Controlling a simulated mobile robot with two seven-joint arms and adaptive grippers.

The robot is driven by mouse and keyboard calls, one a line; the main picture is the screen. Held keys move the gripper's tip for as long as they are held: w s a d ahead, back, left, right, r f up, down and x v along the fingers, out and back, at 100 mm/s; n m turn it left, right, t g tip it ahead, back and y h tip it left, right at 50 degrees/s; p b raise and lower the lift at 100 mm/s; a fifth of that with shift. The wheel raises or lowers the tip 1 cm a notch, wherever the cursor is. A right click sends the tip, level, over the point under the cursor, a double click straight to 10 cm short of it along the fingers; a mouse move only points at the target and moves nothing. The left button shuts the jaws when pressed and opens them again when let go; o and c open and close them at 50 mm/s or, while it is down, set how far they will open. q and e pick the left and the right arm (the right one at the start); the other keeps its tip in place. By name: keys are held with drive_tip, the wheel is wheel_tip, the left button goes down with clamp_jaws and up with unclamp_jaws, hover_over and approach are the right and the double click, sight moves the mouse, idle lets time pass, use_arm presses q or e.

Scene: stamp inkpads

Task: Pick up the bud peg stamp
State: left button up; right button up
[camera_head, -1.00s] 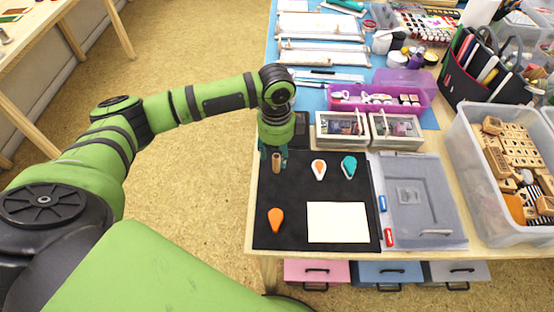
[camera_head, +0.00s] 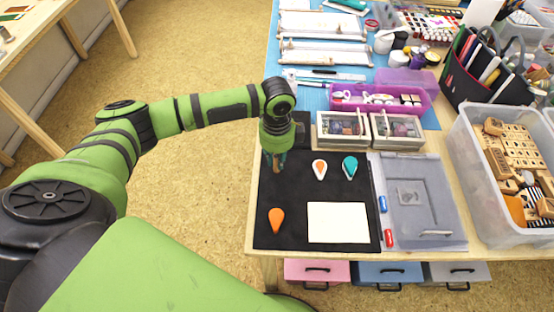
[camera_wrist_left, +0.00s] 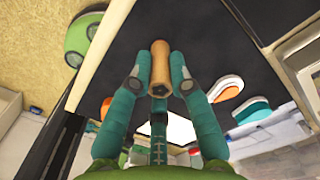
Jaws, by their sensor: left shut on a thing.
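The bud peg stamp, a small wooden peg, shows in the left wrist view (camera_wrist_left: 160,64) between the teal fingers of my left gripper (camera_wrist_left: 160,82). The fingers press on it from both sides. One end of the peg shows as a pale wooden top, and a dark spot shows at its near side. In the head view my left gripper (camera_head: 276,162) is low over the upper left of the black mat (camera_head: 262,205), and its fingers mostly hide the peg. I cannot tell whether the peg touches the mat. My right gripper is out of view.
On the mat lie an orange inkpad (camera_head: 276,221), a white-rimmed orange inkpad (camera_head: 320,169), a teal inkpad (camera_head: 350,166) and a cream paper (camera_head: 338,222). Two boxes (camera_head: 342,128) stand behind. A grey case (camera_head: 415,205) and a bin of wooden stamps (camera_head: 470,170) are on the right.

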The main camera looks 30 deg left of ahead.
use_arm(q)
drive_tip(key=shift+r, duration=0.4)
drive_tip(key=r, duration=0.2)
drive_tip(key=d+r, duration=0.1)
drive_tip(key=shift+s+r+b, duration=0.1)
drive_tip(key=shift+r+b, duration=0.25)
drive_tip(key=s+d+r, duration=0.3)
drive_tip(key=d+r, duration=0.3)
drive_tip(key=d, duration=0.4)
drive_tip(key=shift+s+r+b, duration=0.25)
drive_tip(key=shift+b, duration=0.15)
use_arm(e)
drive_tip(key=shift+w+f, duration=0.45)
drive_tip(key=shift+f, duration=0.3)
use_arm(q)
clamp_jaws()
